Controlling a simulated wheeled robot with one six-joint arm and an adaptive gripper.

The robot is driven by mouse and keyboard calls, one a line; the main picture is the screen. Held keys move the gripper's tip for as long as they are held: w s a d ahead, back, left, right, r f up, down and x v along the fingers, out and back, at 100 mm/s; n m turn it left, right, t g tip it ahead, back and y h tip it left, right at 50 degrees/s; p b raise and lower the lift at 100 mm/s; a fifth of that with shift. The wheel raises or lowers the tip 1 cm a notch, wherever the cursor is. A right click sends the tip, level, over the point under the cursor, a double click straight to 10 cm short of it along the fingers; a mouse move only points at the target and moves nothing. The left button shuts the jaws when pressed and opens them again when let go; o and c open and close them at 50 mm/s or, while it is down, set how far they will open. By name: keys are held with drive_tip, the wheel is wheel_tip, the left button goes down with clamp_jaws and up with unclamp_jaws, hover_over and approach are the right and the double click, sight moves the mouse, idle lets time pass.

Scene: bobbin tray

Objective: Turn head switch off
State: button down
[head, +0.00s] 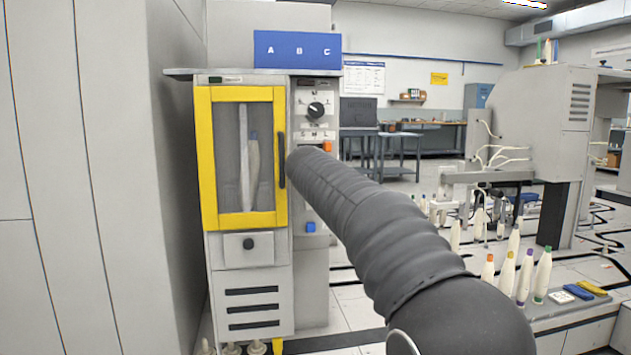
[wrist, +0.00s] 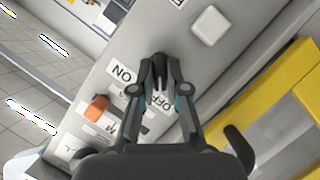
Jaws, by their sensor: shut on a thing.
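My gripper (wrist: 160,75) is pressed up to the grey control panel (wrist: 120,40) in the wrist view, its fingertips closed together between the ON label (wrist: 122,73) and the OFF label (wrist: 153,101). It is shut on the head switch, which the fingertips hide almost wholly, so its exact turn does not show. In the head view, my arm covers the gripper and this part of the panel. The black rotary knob (head: 316,109) higher on the panel is clear of my arm.
An orange button (head: 327,146) is above my arm; an orange piece also shows in the wrist view (wrist: 97,108). A yellow-framed door (head: 204,160) with a dark handle stands just left. A blue button (head: 311,227) is below. A bench with several bobbins (head: 525,278) is at right.

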drive_tip(key=c, duration=1.2)
unclamp_jaws()
drive_tip(key=v, duration=1.2)
drive_tip(key=shift+a, duration=0.1)
